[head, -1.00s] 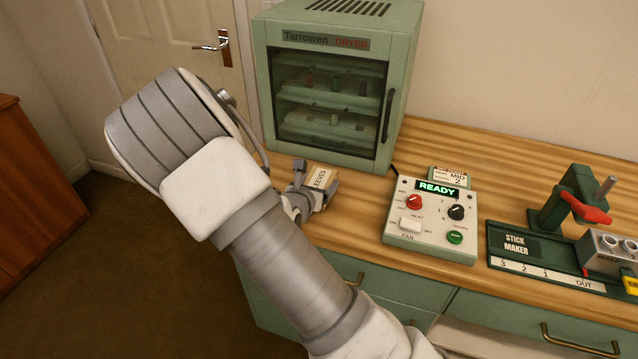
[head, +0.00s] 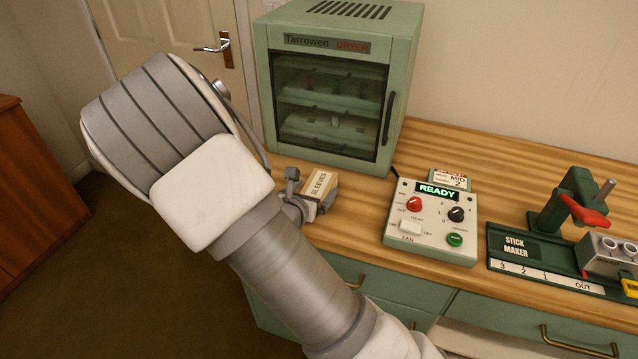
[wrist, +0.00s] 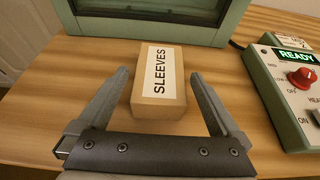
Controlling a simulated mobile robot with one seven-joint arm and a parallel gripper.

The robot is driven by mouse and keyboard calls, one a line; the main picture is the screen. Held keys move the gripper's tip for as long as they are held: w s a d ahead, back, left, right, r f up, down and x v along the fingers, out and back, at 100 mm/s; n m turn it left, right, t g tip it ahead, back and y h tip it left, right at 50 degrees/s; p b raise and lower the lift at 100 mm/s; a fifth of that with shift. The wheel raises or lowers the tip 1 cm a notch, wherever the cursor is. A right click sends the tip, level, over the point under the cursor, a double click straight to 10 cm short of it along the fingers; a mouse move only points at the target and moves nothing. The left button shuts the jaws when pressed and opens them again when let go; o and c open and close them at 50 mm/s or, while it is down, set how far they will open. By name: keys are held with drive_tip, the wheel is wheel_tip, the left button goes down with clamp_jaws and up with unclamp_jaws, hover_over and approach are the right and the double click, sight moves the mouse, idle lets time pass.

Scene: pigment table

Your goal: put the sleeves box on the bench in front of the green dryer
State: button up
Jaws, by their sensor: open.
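The sleeves box (head: 319,183) is a small tan carton with a white label reading SLEEVES. It lies on the wooden bench (head: 350,225) just in front of the green dryer (head: 330,85). In the wrist view the box (wrist: 158,100) sits between and slightly beyond the fingertips, with a gap to each finger. My gripper (wrist: 158,80) is open, with nothing held. In the head view my gripper (head: 312,198) is beside the box, partly hidden by my arm. The dryer's base (wrist: 150,28) shows just behind the box in the wrist view.
A control panel (head: 430,222) with a READY display stands to the right of the box. The stick maker (head: 515,246) is farther right. Bare bench lies between the box and the panel. Drawers are below the front edge.

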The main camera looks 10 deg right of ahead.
drive_tip(key=p+v, duration=0.1)
drive_tip(key=v, duration=0.6)
drive_tip(key=shift+s, duration=0.1)
drive_tip(key=shift+s+d+r, duration=0.1)
drive_tip(key=shift+s+r, duration=0.1)
drive_tip(key=shift+r, duration=0.05)
drive_tip(key=s+d+r+m+g, duration=0.75)
drive_tip(key=s+d+m, duration=0.35)
drive_tip(key=m, duration=0.5)
drive_tip(key=s+a+r+m+t+y, duration=0.2)
drive_tip(key=s+a+r+m+y, duration=0.5)
drive_tip(key=s+r+m, duration=0.3)
drive_tip(key=r+m, duration=0.1)
drive_tip(key=m, duration=0.2)
drive_tip(key=shift+s+y, duration=0.3)
drive_tip(key=shift+a+r, duration=0.1)
drive_tip(key=shift+r, duration=0.15)
